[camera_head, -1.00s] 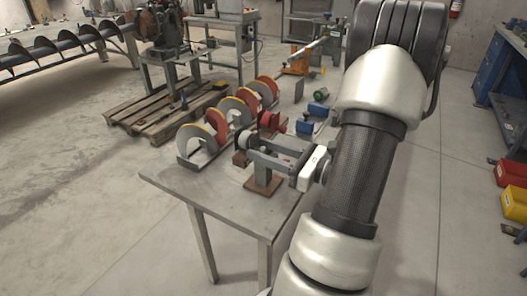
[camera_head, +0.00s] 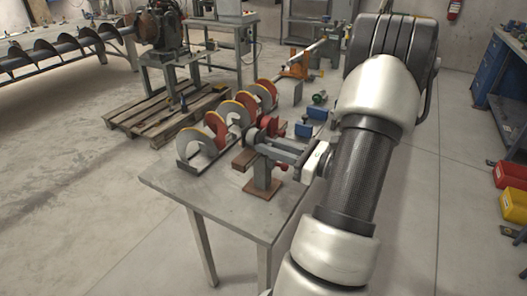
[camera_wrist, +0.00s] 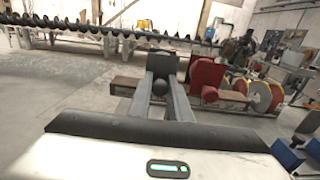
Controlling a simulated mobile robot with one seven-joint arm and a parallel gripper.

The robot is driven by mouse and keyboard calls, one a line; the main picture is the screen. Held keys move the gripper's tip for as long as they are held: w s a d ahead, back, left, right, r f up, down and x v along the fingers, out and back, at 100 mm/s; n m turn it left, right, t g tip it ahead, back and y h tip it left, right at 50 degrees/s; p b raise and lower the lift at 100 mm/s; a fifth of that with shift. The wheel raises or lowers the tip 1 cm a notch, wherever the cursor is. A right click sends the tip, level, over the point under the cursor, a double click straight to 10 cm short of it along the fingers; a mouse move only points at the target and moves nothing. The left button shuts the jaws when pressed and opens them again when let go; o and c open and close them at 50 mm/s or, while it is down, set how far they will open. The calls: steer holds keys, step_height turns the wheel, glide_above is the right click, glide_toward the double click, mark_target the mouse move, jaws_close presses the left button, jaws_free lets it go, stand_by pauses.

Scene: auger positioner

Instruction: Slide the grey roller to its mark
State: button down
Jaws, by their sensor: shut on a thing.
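The grey roller (camera_wrist: 163,64) sits between the fingertips of my gripper (camera_wrist: 163,80) in the wrist view. My gripper is shut on it. In the head view my gripper (camera_head: 258,142) reaches left over the table, and the roller (camera_head: 250,136) shows partly at its fingertips. A red roller (camera_head: 268,125) stands just beyond it; in the wrist view the red roller (camera_wrist: 207,78) is close on the right. Both are above a brown rail (camera_head: 243,160) near a grey post on a brown base (camera_head: 262,190). I cannot make out the mark.
Red-and-grey spiral flights with yellow rims (camera_head: 205,140) stand behind the rail on the grey table (camera_head: 225,205). Blue blocks (camera_head: 304,129) and a green cylinder (camera_head: 320,97) lie at the right. The table's front left is clear.

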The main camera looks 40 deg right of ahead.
steer(key=shift+w+d, duration=0.3)
steer(key=shift+d, duration=0.55)
steer(key=c, duration=1.6)
jaws_free()
steer(key=shift+c, duration=0.2)
steer(key=p+v, duration=0.1)
steer(key=v, duration=1.6)
steer(key=shift+s, duration=0.25)
